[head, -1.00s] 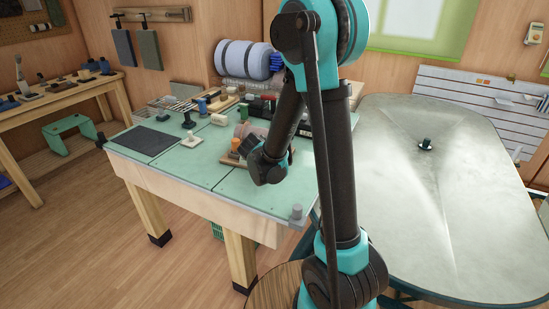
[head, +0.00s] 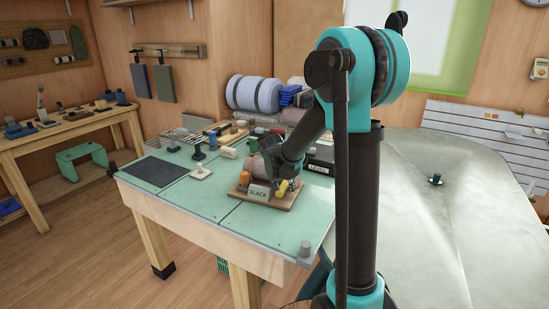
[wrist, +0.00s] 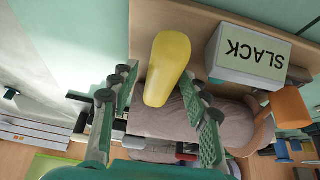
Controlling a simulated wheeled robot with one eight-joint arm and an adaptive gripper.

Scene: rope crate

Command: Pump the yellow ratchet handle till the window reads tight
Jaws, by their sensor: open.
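The yellow ratchet handle (head: 283,188) is on the ratchet at the right end of a wooden board on the green bench. It also shows in the wrist view (wrist: 167,70), pointing towards the camera. The window (head: 258,192) reads SLACK; its label is upside down in the wrist view (wrist: 253,54). My gripper (wrist: 160,78) is open, with one finger on each side of the handle's end and visible gaps. I cannot tell how deep the handle sits between the fingers. In the head view my wrist (head: 283,160) hangs over the ratchet and hides part of it.
An orange part (wrist: 289,107) stands beside the window box, and a brown-pink roll (wrist: 190,118) lies behind it. A dark box marked LEVEL (head: 320,160) stands right of my wrist. Several small tools are at the bench's back. The bench's front (head: 235,218) is clear.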

